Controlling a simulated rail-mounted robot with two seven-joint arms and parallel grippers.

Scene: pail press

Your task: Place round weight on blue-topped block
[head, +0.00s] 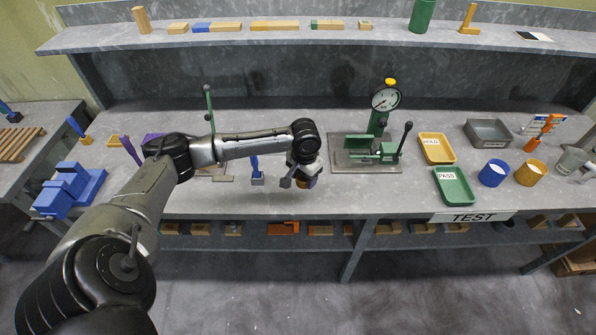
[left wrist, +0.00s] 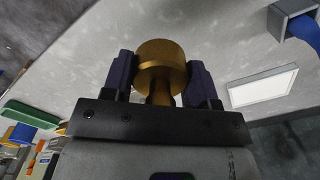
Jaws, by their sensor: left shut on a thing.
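My left gripper (head: 300,180) is over the front middle of the bench, pointing down. In the left wrist view its two dark fingers (left wrist: 160,88) are shut on a round brass weight (left wrist: 160,65), with a wide head and narrower neck. In the head view only a small part of the weight (head: 308,184) shows below the gripper. It is hard to tell how far above the bench it is. I cannot clearly pick out a blue-topped block. A wooden block with a blue end (head: 202,27) lies on the upper shelf. My right gripper is not in view.
A grey block with a blue upright piece (head: 257,178) stands just left of the gripper. A green press with a dial gauge (head: 386,98) is to the right. Yellow (head: 436,148) and green (head: 455,186) trays lie beyond. A blue stepped fixture (head: 70,190) is far left.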

